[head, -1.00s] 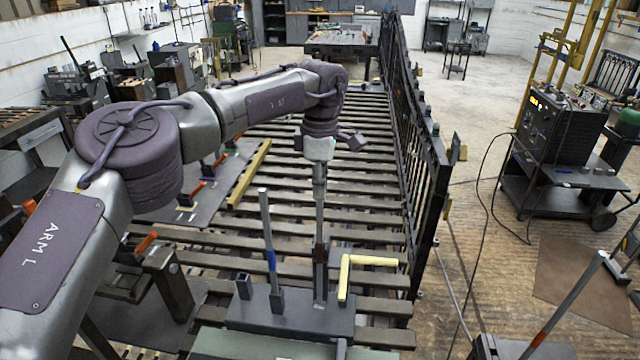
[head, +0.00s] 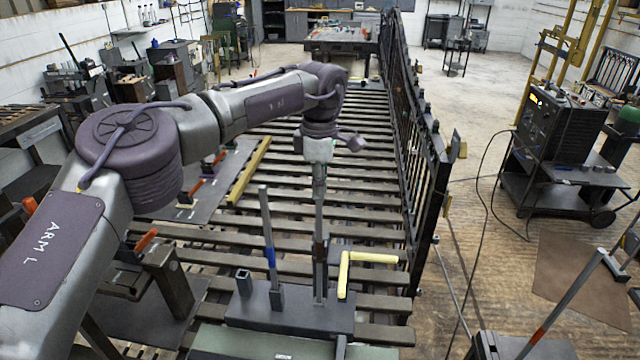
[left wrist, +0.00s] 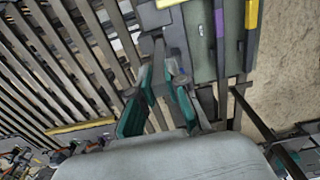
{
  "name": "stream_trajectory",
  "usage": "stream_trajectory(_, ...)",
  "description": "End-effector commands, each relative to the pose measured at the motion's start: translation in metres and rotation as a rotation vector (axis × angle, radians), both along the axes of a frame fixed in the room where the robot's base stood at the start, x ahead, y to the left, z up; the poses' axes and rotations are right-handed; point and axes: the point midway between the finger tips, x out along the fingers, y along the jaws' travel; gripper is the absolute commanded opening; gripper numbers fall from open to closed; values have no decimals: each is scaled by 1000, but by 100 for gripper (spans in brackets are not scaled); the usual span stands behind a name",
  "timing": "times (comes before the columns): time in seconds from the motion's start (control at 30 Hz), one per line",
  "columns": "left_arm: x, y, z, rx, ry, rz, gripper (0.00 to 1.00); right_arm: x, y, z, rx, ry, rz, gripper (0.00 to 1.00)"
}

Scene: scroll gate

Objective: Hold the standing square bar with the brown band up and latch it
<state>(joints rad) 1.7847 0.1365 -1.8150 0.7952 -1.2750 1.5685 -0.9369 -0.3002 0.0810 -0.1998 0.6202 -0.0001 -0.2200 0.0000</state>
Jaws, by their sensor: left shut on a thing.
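The standing square bar with the brown band (head: 320,250) rises from a dark base block (head: 245,308) in the head view. My left gripper (head: 319,182) points down over it and is shut on its upper part; the bar stands upright. A pale yellow L-shaped handle (head: 370,257) stands just right of the bar. Where the bar's foot meets the block is hard to make out. My right gripper is out of view.
A bar with a blue band (head: 269,255) stands left on the same block, by a short square socket (head: 244,283). A tall dark gate (head: 425,160) runs along the right of the slatted bed. A red-banded bar (head: 562,305) leans at lower right.

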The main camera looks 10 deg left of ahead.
Motion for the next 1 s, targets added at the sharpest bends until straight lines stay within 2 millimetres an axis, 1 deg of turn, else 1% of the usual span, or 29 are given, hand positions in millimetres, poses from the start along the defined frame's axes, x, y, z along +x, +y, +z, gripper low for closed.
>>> stream_trajectory(0.2, 0, 0, 1, -1, -3, 0, 0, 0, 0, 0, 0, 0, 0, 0)
stream_trajectory(0.23, 0, 0, 1, -1, -3, 0, 16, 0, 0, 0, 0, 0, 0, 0)
stream_trajectory(0.4, 0, 0, 1, -1, -2, 0, 43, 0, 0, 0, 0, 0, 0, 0)
stream_trajectory(0.6, 0, 0, 0, -1, -1, 0, 43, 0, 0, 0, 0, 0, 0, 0)
stream_trajectory(0.63, 0, 0, -1, 1, 1, 0, 42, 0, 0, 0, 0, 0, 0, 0)
stream_trajectory(0.83, 0, 0, -1, 0, 0, 0, 14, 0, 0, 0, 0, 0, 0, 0)
stream_trajectory(0.87, 0, 0, -1, 0, 0, 0, 12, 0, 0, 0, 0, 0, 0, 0)
stream_trajectory(1.0, 0, 0, 0, 0, 0, 0, 12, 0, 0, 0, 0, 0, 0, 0)
